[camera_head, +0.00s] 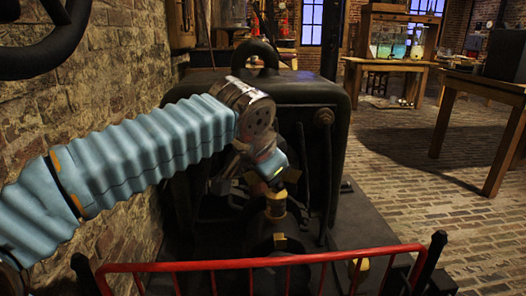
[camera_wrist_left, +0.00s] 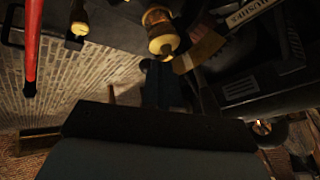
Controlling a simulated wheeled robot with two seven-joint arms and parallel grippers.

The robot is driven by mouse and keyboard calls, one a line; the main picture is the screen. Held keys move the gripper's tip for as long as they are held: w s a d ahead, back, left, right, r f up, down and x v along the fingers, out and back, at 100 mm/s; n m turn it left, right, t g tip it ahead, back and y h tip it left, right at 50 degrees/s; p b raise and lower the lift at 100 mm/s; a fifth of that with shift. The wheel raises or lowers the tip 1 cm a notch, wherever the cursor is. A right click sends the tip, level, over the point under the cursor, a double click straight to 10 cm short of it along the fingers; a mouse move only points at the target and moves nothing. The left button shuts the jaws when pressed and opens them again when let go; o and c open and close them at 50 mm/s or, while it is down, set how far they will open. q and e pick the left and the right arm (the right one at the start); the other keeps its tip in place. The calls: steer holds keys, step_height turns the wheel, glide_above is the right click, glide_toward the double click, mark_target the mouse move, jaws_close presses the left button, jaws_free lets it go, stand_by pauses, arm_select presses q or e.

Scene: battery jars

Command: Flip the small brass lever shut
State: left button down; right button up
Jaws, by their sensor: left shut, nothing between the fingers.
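My left arm comes in from the left in the head view, and my left gripper (camera_head: 224,184) is low in front of a dark machine (camera_head: 300,95). The gripper looks closed and empty, though its fingertips are dim. Brass-coloured fittings (camera_head: 276,205) stand just right of and below it. The left wrist view shows a round brass fitting (camera_wrist_left: 160,34) at the top and a flat brass-coloured piece (camera_wrist_left: 200,50) beside it. I cannot tell which brass part is the small lever or how it is set. My right gripper is not in view.
A red rail (camera_head: 260,262) with dark posts crosses the front, and also shows in the wrist view (camera_wrist_left: 32,45). A brick wall (camera_head: 70,130) stands close on the left. Wooden tables (camera_head: 485,88) stand at the right. The brick floor (camera_head: 400,185) between is open.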

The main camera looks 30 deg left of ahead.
arm_select(q)
steer(key=shift+s+d+f+b, duration=0.3)
steer(key=shift+s+f, duration=0.2)
steer(key=shift+f, duration=0.2)
steer(key=shift+w+a, duration=0.1)
steer(key=shift+w, duration=0.1)
steer(key=shift+w+a+f, duration=0.2)
steer(key=shift+w+a, duration=0.1)
steer(key=shift+a, duration=0.05)
